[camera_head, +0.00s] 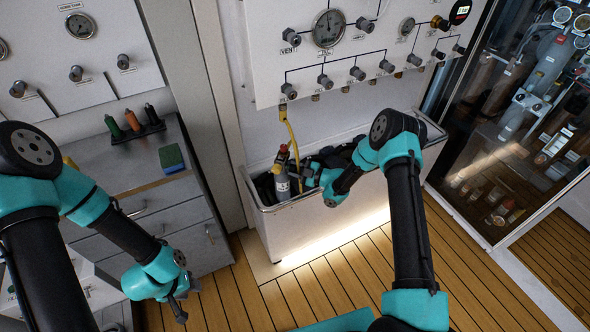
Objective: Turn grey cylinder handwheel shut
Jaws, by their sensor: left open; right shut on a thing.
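The grey cylinder (281,184) stands in the left end of the white trough below the fill panel. It has a pale label, and a dark and red valve top (283,156). My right gripper (306,176) reaches in from the right, close beside the cylinder's upper part. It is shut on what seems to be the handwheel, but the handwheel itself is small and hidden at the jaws. My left gripper (182,304) is open and empty, low over the floor in front of the drawer cabinet.
A yellow hose (291,132) hangs from the fill panel (360,40) to the cylinder's top. The trough's rim (252,196) surrounds the cylinder, with dark items to its right. A drawer cabinet (160,200) stands left. A glass-fronted cabinet (520,130) stands right. The wooden floor (340,280) is clear.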

